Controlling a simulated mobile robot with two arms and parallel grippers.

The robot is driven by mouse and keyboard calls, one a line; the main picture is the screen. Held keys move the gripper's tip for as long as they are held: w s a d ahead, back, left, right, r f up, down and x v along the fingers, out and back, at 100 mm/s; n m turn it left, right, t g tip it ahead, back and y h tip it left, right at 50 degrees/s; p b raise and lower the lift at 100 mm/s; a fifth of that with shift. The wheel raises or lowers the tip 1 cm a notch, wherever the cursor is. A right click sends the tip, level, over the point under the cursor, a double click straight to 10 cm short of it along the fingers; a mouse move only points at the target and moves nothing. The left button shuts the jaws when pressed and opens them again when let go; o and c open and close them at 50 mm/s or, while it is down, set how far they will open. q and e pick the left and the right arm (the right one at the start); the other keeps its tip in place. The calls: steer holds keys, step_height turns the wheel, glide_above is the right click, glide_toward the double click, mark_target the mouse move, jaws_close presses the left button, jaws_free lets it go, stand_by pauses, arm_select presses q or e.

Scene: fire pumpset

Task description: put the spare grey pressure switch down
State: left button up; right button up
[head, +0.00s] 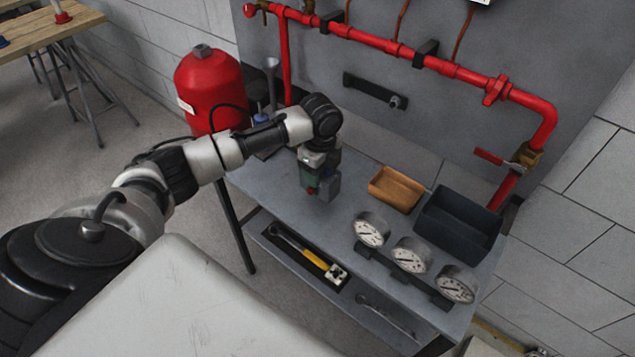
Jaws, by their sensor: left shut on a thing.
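My left arm reaches in from the left over the grey bench (268,188). My left gripper (317,180) points down over the left part of the bench and is shut on the grey pressure switch (328,187), a small boxy grey part. The fingers and wrist partly hide it. I cannot tell whether its underside touches the bench top. My right gripper is not in view.
A wooden tray (396,188) and a dark open bin (458,226) stand right of the gripper. Several round gauges (411,254) line the front edge. A red tank (209,88) stands behind left; red pipes (400,50) run along the wall. Tools lie on the lower shelf (262,232).

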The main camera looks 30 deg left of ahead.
arm_select(q)
steer(key=f, duration=0.4)
steer(key=shift+s+d, duration=0.15)
steer(key=shift+s, duration=0.1)
steer(key=shift+w+f, duration=0.15)
steer(key=shift+f, duration=0.2)
steer(key=o, duration=1.1)
steer(key=shift+o, duration=0.2)
step_height(320, 180, up, 12)
steer(key=shift+r, duration=0.25)
